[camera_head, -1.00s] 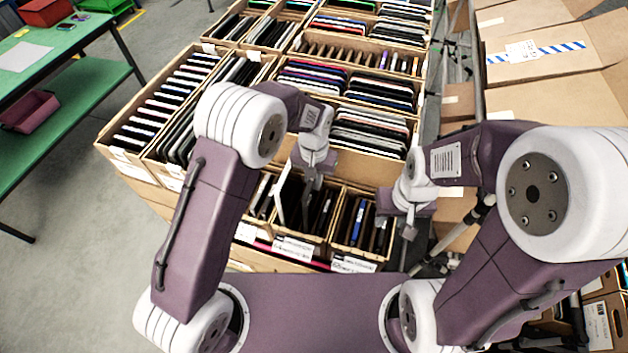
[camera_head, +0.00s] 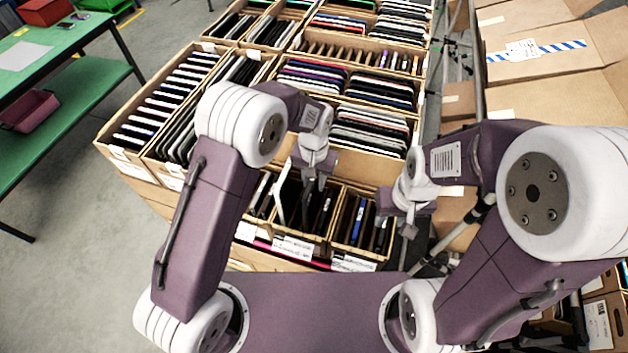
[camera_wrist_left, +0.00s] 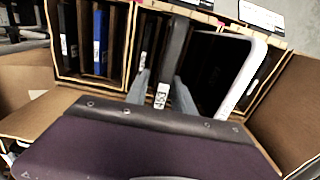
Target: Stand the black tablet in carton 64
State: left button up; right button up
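My left gripper (camera_head: 308,184) is over the front row of cartons. In the left wrist view its fingers (camera_wrist_left: 163,80) lie on both sides of the top edge of a black tablet (camera_wrist_left: 176,45) with a small white label. The tablet is nearly upright and looks closer to the wrist camera than its neighbours; its lower part is hidden. A white-edged tablet (camera_wrist_left: 236,80) leans beside it, also visible in the head view (camera_head: 280,203). My right gripper (camera_head: 397,222) is empty beside the right front carton (camera_head: 356,262), its fingers apart. The carton numbers are too small to read.
The neighbouring compartment holds upright dark tablets and a blue one (camera_wrist_left: 98,40). More cartons packed with tablets stand behind and to the left (camera_head: 122,158). Large brown boxes (camera_head: 550,75) stand on the right. A green table (camera_head: 45,52) is at the far left.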

dwell(0.3)
pick_arm(q)
notch_tip(320, 180, up, 9)
jog(key=shift+r+b, duration=0.1)
jog(key=shift+b, duration=1.1)
notch_tip(320, 180, up, 7)
jog(key=p, duration=0.7)
